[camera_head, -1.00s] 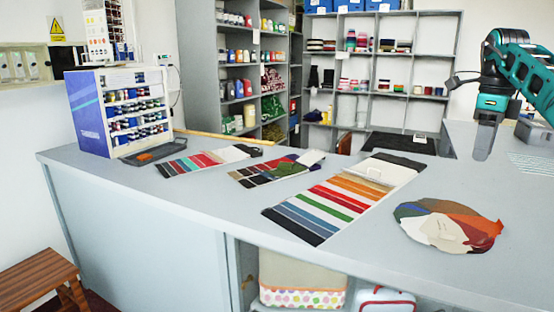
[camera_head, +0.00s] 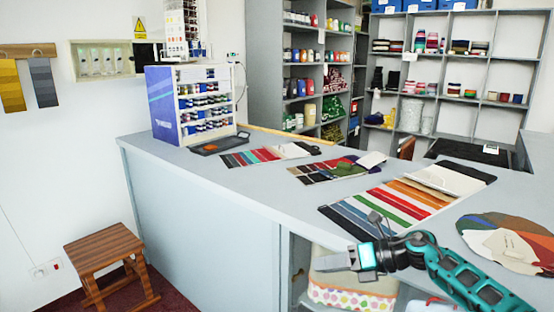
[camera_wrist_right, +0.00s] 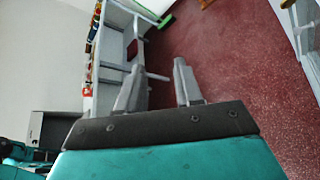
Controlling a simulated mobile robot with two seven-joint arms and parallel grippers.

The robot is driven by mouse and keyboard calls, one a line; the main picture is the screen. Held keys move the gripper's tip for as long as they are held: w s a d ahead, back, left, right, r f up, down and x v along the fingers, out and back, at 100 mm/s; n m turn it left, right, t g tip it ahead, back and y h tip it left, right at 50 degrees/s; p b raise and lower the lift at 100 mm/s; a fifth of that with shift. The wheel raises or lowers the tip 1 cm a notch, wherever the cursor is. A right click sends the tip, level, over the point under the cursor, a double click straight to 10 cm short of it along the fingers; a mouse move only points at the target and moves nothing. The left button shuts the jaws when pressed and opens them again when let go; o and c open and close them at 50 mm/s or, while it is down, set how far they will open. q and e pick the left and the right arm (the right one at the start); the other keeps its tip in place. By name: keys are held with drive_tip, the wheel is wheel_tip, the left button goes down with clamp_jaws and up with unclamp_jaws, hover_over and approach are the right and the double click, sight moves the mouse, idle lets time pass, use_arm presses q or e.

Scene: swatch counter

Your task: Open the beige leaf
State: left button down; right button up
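A round fan of coloured swatches (camera_head: 527,229) lies at the right of the counter, with a beige leaf (camera_head: 505,247) lying over its middle. Its right side is cut off by the picture edge. A long striped swatch card (camera_head: 401,204) lies left of it, with another pale beige piece (camera_head: 440,176) at its far end. My right gripper (camera_head: 328,263) is near the counter's front edge, left of the fan and apart from it, pointing left. In the right wrist view its two fingers (camera_wrist_right: 159,72) stand apart with nothing between them. My left gripper is not seen.
Two smaller swatch cards (camera_head: 266,154) (camera_head: 335,167) lie farther left on the counter (camera_head: 230,185). A thread display box (camera_head: 190,105) stands at its left end. A wooden stool (camera_head: 107,251) stands on the red floor. Bare counter lies around the cards.

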drive_tip(key=s+a+f+m+t, duration=0.45)
drive_tip(key=s+m+t, duration=0.45)
drive_tip(key=m, duration=0.8)
drive_tip(key=s+d+f+m+g+h, duration=0.1)
drive_tip(key=s+d+f+m+h, duration=0.4)
drive_tip(key=s+f+m, duration=0.2)
drive_tip(key=s+d+f+m+g+h, duration=0.1)
drive_tip(key=s+d+f+m+h, duration=0.4)
drive_tip(key=s+m, duration=0.7)
wheel_tip(320, 180, down, 2)
drive_tip(key=m, duration=0.2)
drive_tip(key=shift+f+m+h, duration=0.25)
drive_tip(key=shift+m+h, duration=0.15)
